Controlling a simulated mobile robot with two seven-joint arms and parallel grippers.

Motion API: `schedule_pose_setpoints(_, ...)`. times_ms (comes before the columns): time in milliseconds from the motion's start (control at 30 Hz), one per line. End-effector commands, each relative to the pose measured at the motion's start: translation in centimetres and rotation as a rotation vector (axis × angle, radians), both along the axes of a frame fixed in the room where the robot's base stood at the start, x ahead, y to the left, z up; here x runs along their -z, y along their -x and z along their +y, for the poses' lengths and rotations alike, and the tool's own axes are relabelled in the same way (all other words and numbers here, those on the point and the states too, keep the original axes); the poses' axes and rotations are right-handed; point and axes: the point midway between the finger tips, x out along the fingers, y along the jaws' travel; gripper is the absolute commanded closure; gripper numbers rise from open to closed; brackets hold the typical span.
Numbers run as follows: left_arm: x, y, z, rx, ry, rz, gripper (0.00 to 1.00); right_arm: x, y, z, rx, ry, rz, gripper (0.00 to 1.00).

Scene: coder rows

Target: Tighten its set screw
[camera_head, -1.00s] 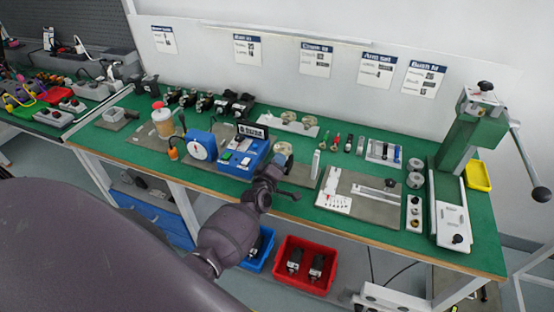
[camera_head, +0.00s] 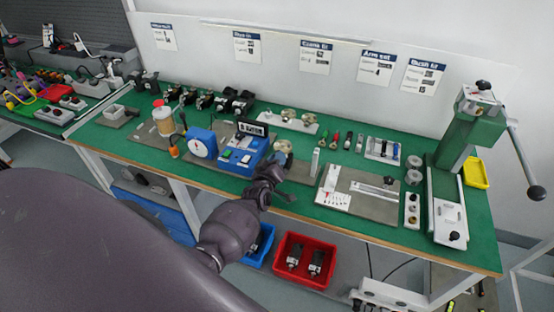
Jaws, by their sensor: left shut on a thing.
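A round pale metal part (camera_head: 283,146) stands just behind the gripper on a grey plate (camera_head: 300,172), partly hidden by the wrist. I cannot tell whether the gripper touches it. No set screw can be made out at this size. My right gripper is not in view.
A dial gauge (camera_head: 202,147) stands left of the blue box. Small coloured-handled tools (camera_head: 336,139) lie behind. A green lever press (camera_head: 462,140) stands at the right. A red bin (camera_head: 303,260) sits below.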

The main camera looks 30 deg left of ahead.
Motion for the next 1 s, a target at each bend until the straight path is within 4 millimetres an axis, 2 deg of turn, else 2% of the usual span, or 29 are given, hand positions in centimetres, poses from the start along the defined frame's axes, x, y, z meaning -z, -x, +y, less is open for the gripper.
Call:
schedule_pose_setpoints(100,0.4,0.3,0.0,-0.001,0.003,0.008,1.0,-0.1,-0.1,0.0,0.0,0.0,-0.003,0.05)
schedule_pose_setpoints(133,0.4,0.3,0.0,-0.001,0.003,0.008,0.77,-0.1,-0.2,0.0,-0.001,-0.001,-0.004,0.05)
schedule_pose_setpoints(300,0.3,0.2,0.0,0.0,0.002,0.005,0.52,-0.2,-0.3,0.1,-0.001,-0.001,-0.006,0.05)
schedule_pose_setpoints(667,0.2,0.5,-0.1,0.0,0.003,0.003,0.52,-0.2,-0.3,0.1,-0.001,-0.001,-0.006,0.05)
schedule_pose_setpoints(833,0.2,2.3,-0.6,0.0,0.004,0.003,0.52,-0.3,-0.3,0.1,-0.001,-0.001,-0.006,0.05)
schedule_pose_setpoints(1000,0.2,5.3,-1.2,0.0,0.003,0.005,0.52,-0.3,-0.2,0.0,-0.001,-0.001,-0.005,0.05)
